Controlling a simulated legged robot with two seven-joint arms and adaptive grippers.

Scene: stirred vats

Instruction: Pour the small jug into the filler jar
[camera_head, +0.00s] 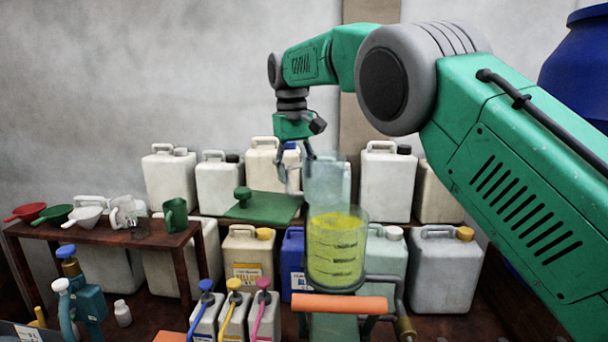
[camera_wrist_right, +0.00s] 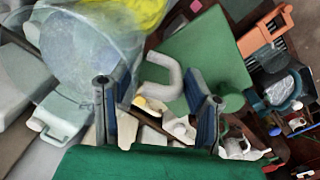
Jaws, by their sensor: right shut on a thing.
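The small jug (camera_head: 328,184) is clear and pale, and stands about upright in the air just above and behind the filler jar's rim. My right gripper (camera_head: 296,168) is shut on its handle, on the jug's left side. In the right wrist view the handle (camera_wrist_right: 165,76) lies between the two fingers (camera_wrist_right: 158,98), and the clear jug (camera_wrist_right: 85,50) fills the upper left. What the jug holds is hard to tell. The filler jar (camera_head: 337,262) is a clear cylinder with marks, holding yellow stuff. It also shows in the right wrist view (camera_wrist_right: 130,12), as yellow behind the jug. My left gripper is out of view.
White canisters (camera_head: 386,185) line the wall. A green board (camera_head: 262,207) with a knob is left of the jug. A wooden shelf (camera_head: 100,237) holds scoops and a green mug (camera_head: 175,214). Pump bottles (camera_head: 235,312) and an orange bar (camera_head: 340,303) are in front.

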